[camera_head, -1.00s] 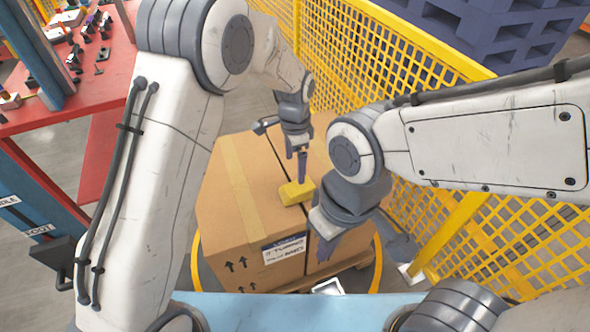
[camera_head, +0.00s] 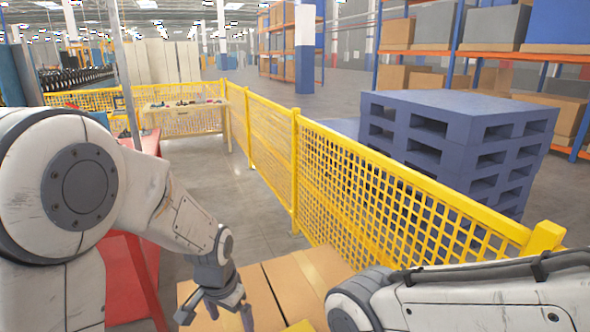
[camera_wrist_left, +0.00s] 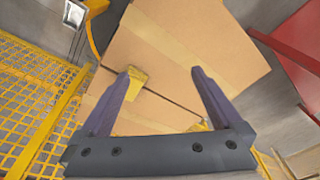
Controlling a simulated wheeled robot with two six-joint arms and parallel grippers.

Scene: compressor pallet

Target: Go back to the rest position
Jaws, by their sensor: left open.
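My left gripper (camera_head: 230,308) is open and empty over the cardboard box (camera_head: 275,293). Its two purple-grey fingers also frame the left wrist view (camera_wrist_left: 160,85). The box has tape and a dark strap line across its top. A small yellow block (camera_wrist_left: 138,80) lies on the box top, beside the left-hand finger in the wrist view and partly hidden by it. My right arm's white link shows at the lower right of the head view, but its gripper is out of frame.
Yellow mesh fencing (camera_head: 350,190) runs behind and right of the box. Stacked blue-grey pallets (camera_head: 450,150) stand beyond it. A red table (camera_head: 135,270) is at the left, partly behind my left arm. Grey floor (camera_head: 245,200) is clear behind the box.

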